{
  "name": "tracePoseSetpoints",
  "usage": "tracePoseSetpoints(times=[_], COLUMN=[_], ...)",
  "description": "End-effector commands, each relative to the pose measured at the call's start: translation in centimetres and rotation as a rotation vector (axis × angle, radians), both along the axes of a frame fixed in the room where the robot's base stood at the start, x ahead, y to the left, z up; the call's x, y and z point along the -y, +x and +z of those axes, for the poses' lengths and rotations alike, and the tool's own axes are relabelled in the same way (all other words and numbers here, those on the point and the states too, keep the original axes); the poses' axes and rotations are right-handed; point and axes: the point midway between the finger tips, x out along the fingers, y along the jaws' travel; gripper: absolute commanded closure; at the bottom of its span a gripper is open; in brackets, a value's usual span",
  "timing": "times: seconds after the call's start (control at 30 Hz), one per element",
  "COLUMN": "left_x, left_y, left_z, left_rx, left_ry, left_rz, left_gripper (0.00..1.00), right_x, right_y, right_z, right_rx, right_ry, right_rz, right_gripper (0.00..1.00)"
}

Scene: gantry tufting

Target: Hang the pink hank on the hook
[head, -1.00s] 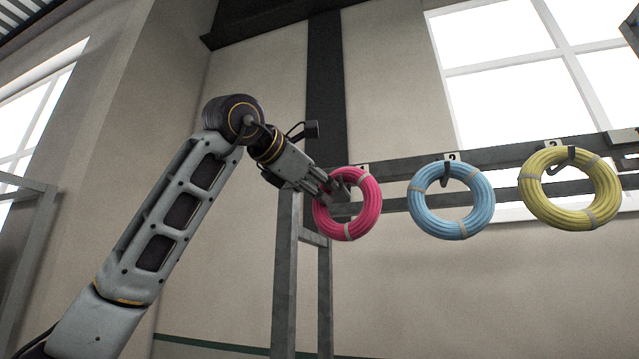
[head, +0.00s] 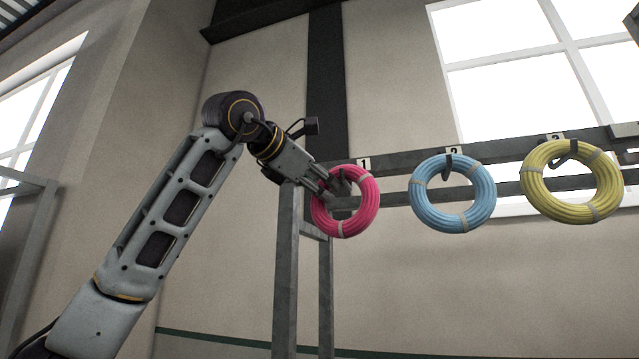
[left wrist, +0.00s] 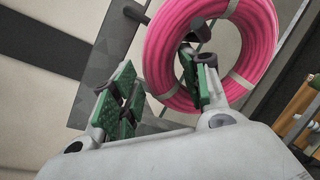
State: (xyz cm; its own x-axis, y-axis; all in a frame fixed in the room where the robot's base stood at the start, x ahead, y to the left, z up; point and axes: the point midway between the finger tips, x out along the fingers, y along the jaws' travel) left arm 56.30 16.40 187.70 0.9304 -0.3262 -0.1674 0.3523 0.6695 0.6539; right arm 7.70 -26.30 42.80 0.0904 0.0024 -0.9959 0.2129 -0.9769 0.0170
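The pink hank (head: 372,211) is a ring with pale bands, at the left end of the rail below the label 1. It also shows in the left wrist view (left wrist: 262,38). A dark hook tip (left wrist: 201,31) shows within its opening, so the hank appears to be around the hook; exact contact is hidden. My left gripper (head: 340,185) is at the hank's left side. In the left wrist view its green-padded fingers (left wrist: 160,95) are apart, one outside the ring and one over its opening, with a gap around the strand. My right gripper is out of view.
A blue hank (head: 482,198) and a yellow hank (head: 606,185) hang on hooks to the right, below labels 2 and 3. The metal rail (head: 400,160) runs behind them, with an upright post (head: 286,270) below left. The space below the hanks is clear.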

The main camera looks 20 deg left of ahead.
Motion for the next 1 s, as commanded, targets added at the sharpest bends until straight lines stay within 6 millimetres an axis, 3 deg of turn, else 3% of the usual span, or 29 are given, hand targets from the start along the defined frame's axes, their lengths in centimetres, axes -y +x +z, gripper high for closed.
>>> tracePoseSetpoints(times=[0.1,0.57,1.0], left_x=[0.3,0.1,-1.8], left_y=[-0.2,-0.7,-5.4], left_z=[0.1,0.2,1.0], left_rx=[0.004,0.004,0.004], left_ry=[0.001,0.002,0.001], left_rz=[-0.006,-0.007,-0.004], left_gripper=[0.38,0.38,0.38], right_x=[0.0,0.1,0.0], right_y=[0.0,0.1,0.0], right_z=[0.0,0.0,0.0], right_rx=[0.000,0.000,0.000], right_ry=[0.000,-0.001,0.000], right_rz=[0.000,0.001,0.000], right_gripper=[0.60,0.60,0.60])
